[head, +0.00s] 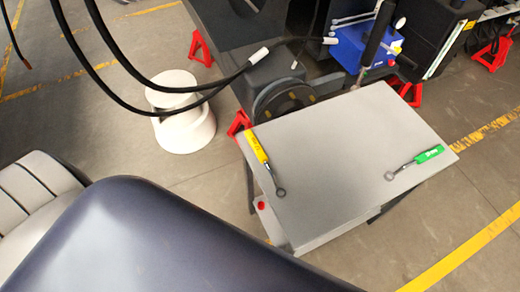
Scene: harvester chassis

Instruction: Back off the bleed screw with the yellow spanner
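The yellow-handled spanner (258,149) lies on the grey tabletop (335,190) near its left edge, with its ring end pointing down and right in the picture. A blue block (351,47) with a round gauge (399,23) and small yellowish and brass fittings stands behind the table. I cannot make out which fitting is the bleed screw; a dark upright bar covers part of the block. Neither of my grippers is in view. Nothing is seen holding the spanner.
A green-handled spanner (428,154) lies on the table's right side; the table's middle is clear. Black hoses (118,53) hang across the upper left. Red stands (200,47) are on the floor around the dark chassis (225,30). A yellow floor line (462,255) runs at lower right.

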